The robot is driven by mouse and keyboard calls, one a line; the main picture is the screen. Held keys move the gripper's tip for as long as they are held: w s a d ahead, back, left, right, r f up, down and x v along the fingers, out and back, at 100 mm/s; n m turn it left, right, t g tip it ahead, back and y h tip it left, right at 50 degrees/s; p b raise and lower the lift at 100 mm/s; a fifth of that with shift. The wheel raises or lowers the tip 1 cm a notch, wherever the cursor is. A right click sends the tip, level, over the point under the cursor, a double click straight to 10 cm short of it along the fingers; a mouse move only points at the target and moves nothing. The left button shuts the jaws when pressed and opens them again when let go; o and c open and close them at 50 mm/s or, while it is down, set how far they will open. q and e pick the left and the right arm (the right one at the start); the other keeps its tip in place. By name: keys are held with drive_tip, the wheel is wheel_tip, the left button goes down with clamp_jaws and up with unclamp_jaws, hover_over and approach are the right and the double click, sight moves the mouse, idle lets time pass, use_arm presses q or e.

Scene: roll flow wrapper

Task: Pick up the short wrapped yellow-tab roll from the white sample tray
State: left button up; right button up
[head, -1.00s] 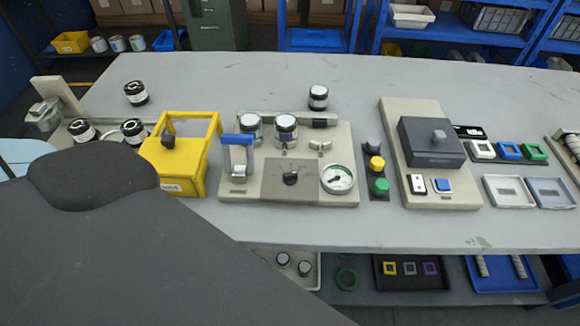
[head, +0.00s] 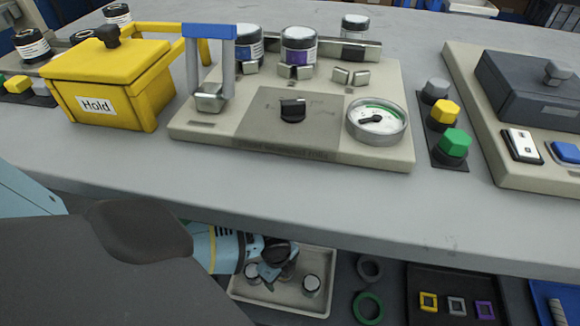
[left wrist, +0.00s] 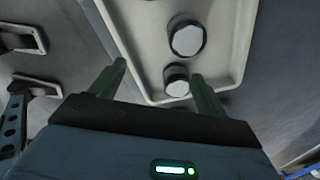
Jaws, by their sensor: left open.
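The white sample tray (head: 320,258) lies on the lower shelf under the table edge. It holds short dark rolls with pale ends, including one at the left (head: 252,271) and one at the right (head: 312,284). My left gripper (head: 268,272) is over the tray and hides part of its contents. In the left wrist view, my open, empty left gripper (left wrist: 158,71) points at the tray (left wrist: 232,45). A smaller roll (left wrist: 177,80) appears between the fingertips, and a larger roll (left wrist: 187,37) lies beyond. No yellow tab can be made out. My right gripper is out of view.
The grey table (head: 330,205) overhangs the shelf. On it stand a yellow Hold box (head: 105,85) and a panel with a gauge (head: 378,120). Right of the tray lie a green ring (head: 368,307) and a black tray (head: 455,275) with coloured square frames.

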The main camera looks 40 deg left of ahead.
use_arm(q)
drive_tip(key=shift+m, duration=0.4)
drive_tip(key=w+a+f+b, duration=0.1)
drive_tip(key=w+a+f, duration=0.1)
drive_tip(key=w, duration=0.1)
drive_tip(key=shift+a+b, duration=0.3)
drive_tip(key=shift+b, duration=0.1)
drive_tip(key=shift+w+a+y, duration=0.2)
drive_tip(key=shift+a+y, duration=0.1)
drive_tip(key=shift+w+r, duration=0.15)
drive_tip(key=shift+f+b, duration=0.85)
drive_tip(key=shift+f, duration=0.75)
drive_tip(key=f+b, duration=0.2)
drive_tip(key=f, duration=0.1)
drive_tip(key=f+b, duration=0.1)
drive_tip(key=shift+d+f, duration=0.15)
drive_tip(key=shift+d, duration=0.15)
drive_tip(key=shift+f, duration=0.2)
drive_tip(key=c, duration=1)
drive_tip(key=shift+c, duration=0.6)
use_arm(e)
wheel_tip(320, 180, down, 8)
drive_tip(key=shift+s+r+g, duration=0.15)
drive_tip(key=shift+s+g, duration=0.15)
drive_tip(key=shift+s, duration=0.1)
